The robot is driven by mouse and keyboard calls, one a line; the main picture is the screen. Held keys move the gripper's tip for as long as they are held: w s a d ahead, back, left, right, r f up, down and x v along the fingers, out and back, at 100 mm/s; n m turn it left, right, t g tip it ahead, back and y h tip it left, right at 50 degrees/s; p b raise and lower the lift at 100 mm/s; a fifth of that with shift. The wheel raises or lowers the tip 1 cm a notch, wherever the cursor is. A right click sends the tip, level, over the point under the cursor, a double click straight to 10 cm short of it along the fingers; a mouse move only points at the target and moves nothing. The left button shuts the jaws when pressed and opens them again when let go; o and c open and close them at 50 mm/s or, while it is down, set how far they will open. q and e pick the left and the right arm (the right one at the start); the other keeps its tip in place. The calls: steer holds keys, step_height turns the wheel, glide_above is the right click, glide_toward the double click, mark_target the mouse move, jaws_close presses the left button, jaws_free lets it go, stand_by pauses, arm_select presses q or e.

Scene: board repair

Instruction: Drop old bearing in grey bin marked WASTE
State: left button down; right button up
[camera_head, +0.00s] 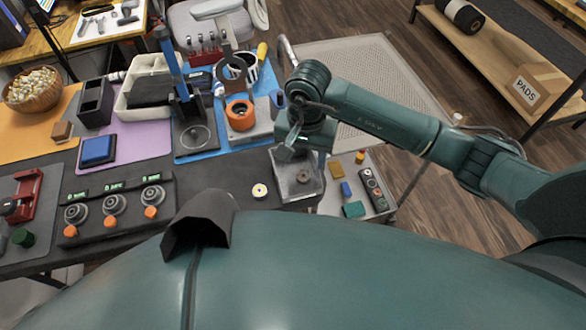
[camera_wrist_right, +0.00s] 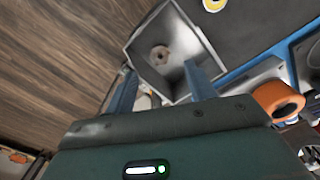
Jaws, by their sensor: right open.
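The grey bin (camera_head: 284,178) is an open metal box at the right end of the dark worktable; it also shows in the right wrist view (camera_wrist_right: 188,45). Its WASTE marking is not readable. A small brownish ring, the old bearing (camera_head: 303,176), lies inside on the bin floor; it shows in the right wrist view (camera_wrist_right: 160,54). My right gripper (camera_head: 288,150) is above the bin's far side, pointing down. In the right wrist view its two fingers (camera_wrist_right: 162,75) are apart with nothing between them. My left gripper is not in view.
A yellow-white ring (camera_head: 259,190) lies left of the bin. An orange ring part (camera_head: 240,115) stands on a fixture behind it. A side tray (camera_head: 354,183) with small coloured blocks is right of the bin. A cardboard PADS box (camera_head: 528,90) sits on a shelf farther right.

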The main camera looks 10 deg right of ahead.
step_height(320, 180, up, 13)
steer(key=b, duration=0.1)
stand_by(0.3)
stand_by(0.4)
